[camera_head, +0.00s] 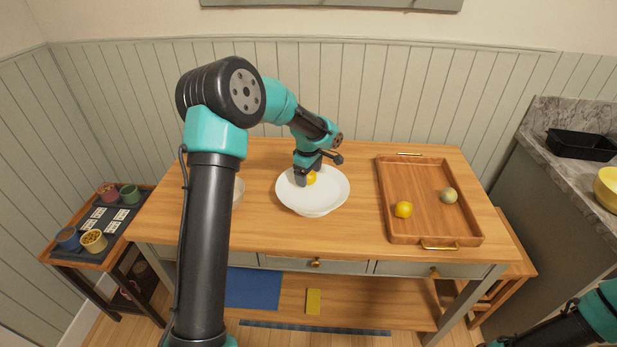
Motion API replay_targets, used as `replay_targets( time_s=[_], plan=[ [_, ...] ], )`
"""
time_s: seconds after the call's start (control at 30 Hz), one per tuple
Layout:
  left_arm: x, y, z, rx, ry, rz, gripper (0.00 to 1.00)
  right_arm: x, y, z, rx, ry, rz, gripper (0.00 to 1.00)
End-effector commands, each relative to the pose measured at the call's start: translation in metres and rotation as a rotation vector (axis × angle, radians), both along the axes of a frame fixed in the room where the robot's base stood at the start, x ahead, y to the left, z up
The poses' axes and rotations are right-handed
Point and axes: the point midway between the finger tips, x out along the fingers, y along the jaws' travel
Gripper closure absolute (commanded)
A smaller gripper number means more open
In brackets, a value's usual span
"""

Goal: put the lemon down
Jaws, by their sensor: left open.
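A yellow lemon (311,178) is at the white bowl (325,199) on the wooden table, seen within the bowl's outline near its far left part. My left gripper (306,177) is right at the lemon, pointing down over the bowl. It is open, and part of the lemon is hidden by it. Whether the lemon touches the bowl's bottom cannot be told. My right arm shows only at the lower right corner; its gripper is not clearly visible.
A wooden tray (432,226) on the right holds a yellow fruit (403,209) and a greenish round fruit (448,195). Another pale bowl (238,190) is partly hidden behind my left arm. A side table with cups (94,240) stands at left.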

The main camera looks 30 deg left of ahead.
Motion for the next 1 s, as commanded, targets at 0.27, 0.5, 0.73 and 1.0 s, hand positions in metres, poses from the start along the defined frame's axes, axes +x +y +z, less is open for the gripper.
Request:
replay_targets(
  time_s=[0.27,0.5,0.73,1.0],
  plan=[
    [-0.001,0.000,0.052,0.001,-0.005,0.000,0.16,0.000,0.000,0.000,0.000,0.000,0.000,0.57],
    [-0.003,0.000,0.092,0.000,-0.004,0.001,0.16,0.000,0.000,0.000,0.000,0.000,0.000,0.57],
    [-0.004,0.000,0.105,0.001,-0.001,-0.001,0.16,0.000,0.000,0.000,0.000,0.000,0.000,0.57],
    [-0.004,0.000,0.105,0.000,-0.001,0.000,0.16,0.000,0.000,0.000,0.000,0.000,0.000,0.57]
  ],
)
